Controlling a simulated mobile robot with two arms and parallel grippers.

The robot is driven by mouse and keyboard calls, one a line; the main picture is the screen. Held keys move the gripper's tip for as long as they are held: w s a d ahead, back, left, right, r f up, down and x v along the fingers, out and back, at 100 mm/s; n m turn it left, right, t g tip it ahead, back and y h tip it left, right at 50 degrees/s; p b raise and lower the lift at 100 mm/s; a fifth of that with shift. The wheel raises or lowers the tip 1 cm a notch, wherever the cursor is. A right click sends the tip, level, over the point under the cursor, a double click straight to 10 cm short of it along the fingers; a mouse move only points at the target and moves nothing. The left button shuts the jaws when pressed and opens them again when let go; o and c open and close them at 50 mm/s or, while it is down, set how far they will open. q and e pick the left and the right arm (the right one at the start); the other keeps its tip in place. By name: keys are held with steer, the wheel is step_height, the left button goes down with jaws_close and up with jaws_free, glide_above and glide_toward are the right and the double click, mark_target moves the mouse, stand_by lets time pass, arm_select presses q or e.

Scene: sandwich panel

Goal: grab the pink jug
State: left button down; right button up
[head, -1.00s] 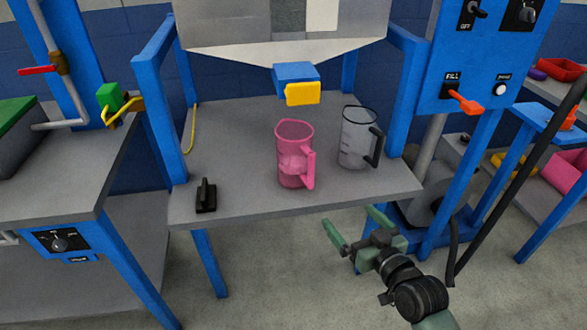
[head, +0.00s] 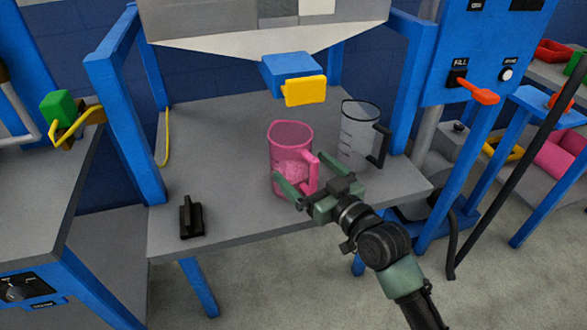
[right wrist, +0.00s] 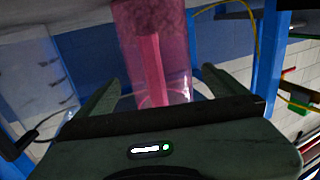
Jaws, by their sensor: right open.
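The pink jug (head: 290,143) is see-through and stands upright on the grey bench (head: 225,195), its handle toward me. My right gripper (head: 300,167) is open at the handle side of the jug, with one finger at either side of the handle in the picture. In the right wrist view the pink jug (right wrist: 150,45) shows between and beyond the open fingers of the right gripper (right wrist: 160,82). I cannot tell whether the fingers touch it. My left gripper is not in view.
A clear jug with a black handle (head: 357,135) stands close to the right of the pink jug. A blue and yellow spout (head: 292,78) hangs above. A black clamp-like object (head: 190,217) lies at the bench's front left. Blue posts (head: 128,125) flank the bench.

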steer(key=shift+x, duration=1.45)
steer(key=c, duration=1.2)
steer(key=shift+c, duration=1)
steer(key=shift+r, duration=0.15)
